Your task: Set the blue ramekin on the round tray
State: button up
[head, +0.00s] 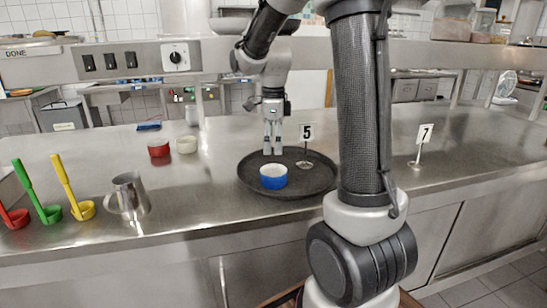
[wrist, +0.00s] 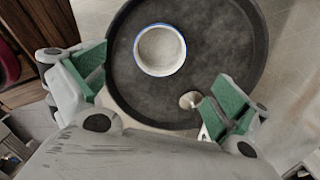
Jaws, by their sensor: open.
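The blue ramekin (head: 273,177) stands upright on the black round tray (head: 312,187), near its front left part. In the wrist view the ramekin (wrist: 160,49) shows from above, white inside with a blue rim, resting on the tray (wrist: 222,28). My gripper (head: 273,150) is above the tray, just behind the ramekin in the head view. Its green-padded fingers (wrist: 155,95) are spread apart in the wrist view, with nothing held between them. The ramekin is apart from both fingers.
A number 5 sign (head: 306,135) stands on the tray, right of my gripper. A number 7 sign (head: 424,137) stands farther right. Counter right of the tray is mostly clear.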

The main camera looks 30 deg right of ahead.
jog(key=s+a+r+n+t, duration=0.2)
jog(key=s+r+n, duration=0.1)
jog(key=s+n, duration=0.8)
jog(key=s+a+r+n+t, duration=0.1)
jog(key=s+r+n, duration=0.3)
jog(key=s+n, duration=0.7)
jog(key=a+n, duration=0.1)
jog(key=n, duration=0.1)
jog(key=shift+s+n+t, duration=0.3)
jog(key=shift+s+t, duration=0.1)
